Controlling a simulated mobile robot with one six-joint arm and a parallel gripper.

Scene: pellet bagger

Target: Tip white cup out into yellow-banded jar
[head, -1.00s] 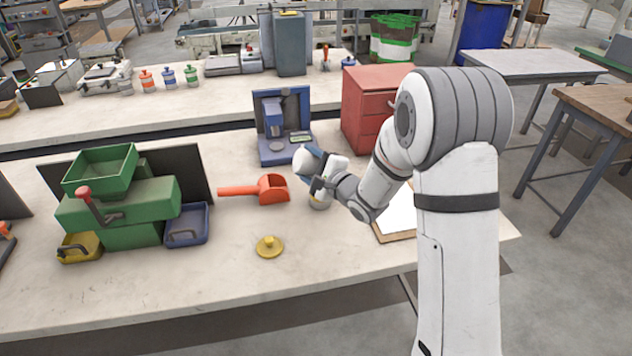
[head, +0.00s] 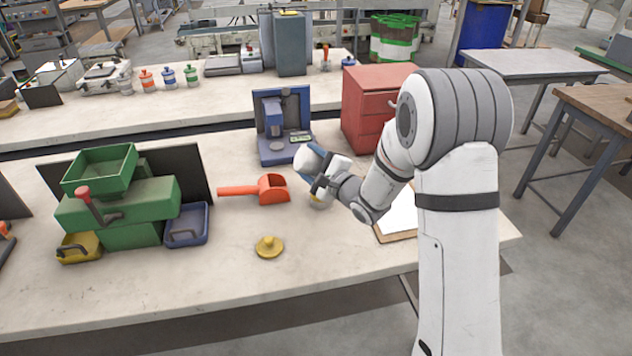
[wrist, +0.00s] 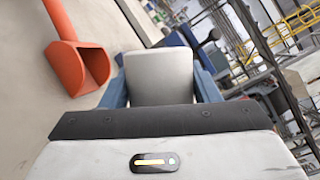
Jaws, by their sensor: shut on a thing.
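My gripper (head: 318,168) is shut on the white cup (head: 338,168), with its blue fingers on either side. The cup is tilted and held above the table, over the jar (head: 320,203). In the wrist view the cup (wrist: 160,75) fills the space between the fingers. I cannot see into the cup or whether anything is leaving it. The jar is mostly hidden behind the cup and my gripper. A little yellow shows on it; its mouth is hidden.
An orange scoop (head: 272,188) lies left of the jar. A yellow knobbed lid (head: 269,247) lies in front. A blue machine (head: 282,125) and a red drawer cabinet (head: 368,105) stand behind. A clipboard (head: 400,212) lies right.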

